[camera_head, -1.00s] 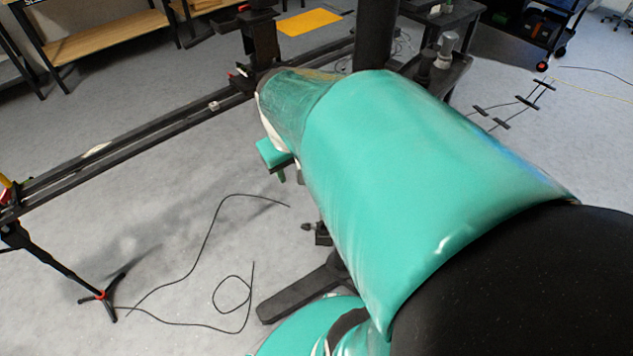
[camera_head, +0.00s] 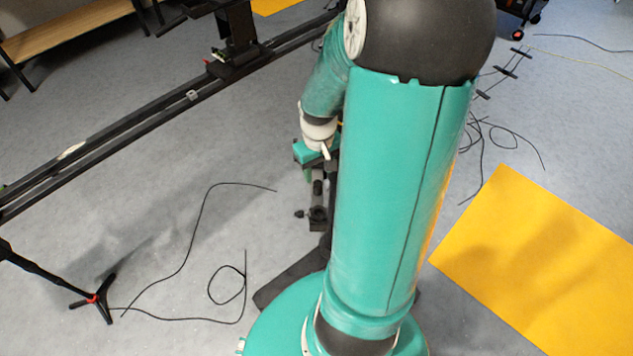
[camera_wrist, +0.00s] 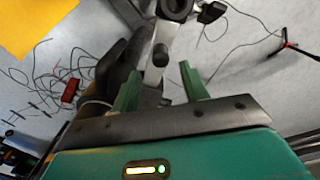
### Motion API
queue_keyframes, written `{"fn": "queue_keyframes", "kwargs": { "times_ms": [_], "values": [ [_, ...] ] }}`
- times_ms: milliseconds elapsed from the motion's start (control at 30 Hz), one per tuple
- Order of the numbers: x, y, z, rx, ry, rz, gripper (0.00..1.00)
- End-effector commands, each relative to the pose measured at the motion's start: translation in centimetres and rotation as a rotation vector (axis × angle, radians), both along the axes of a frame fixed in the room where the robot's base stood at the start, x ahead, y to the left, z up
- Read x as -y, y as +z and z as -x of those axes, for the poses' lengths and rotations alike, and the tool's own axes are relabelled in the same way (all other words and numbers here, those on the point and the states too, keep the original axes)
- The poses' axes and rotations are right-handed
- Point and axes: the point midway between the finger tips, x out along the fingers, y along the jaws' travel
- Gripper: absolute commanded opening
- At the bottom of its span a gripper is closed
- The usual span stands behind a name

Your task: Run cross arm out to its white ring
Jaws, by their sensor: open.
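In the wrist view my gripper (camera_wrist: 159,88) is open, with its two green fingers apart. A light grey bar (camera_wrist: 157,68) with a dark round knob shows between and beyond the fingers, and leads up to a black round clamp (camera_wrist: 174,8). I cannot tell whether this bar is the cross arm, or whether a finger touches it. In the head view my gripper is mostly hidden by my arm, above a small black clamp with a side knob (camera_head: 317,215) beside a dark stand. I cannot make out a white ring on the cross arm.
A long black slider rail (camera_head: 130,120) with a dark carriage (camera_head: 236,55) crosses the upper left, above a tripod foot (camera_head: 95,298). A loose black cable (camera_head: 200,225) lies on the floor. A yellow mat (camera_head: 535,260) lies at right.

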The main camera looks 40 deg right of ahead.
Motion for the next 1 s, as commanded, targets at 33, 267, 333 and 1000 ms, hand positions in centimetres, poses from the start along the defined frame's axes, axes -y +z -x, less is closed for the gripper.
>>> {"fn": "queue_keyframes", "kwargs": {
  "times_ms": [33,267,333,1000],
  "values": [
    [-0.2,-1.1,0.0,-0.003,0.001,-0.006,0.45],
    [-0.2,-5.0,-0.2,-0.002,0.001,-0.004,0.45],
    [-0.2,-5.7,-0.2,-0.002,0.001,-0.004,0.45],
    [-0.1,-6.6,-0.3,0.000,0.000,-0.001,0.00]
  ]
}}
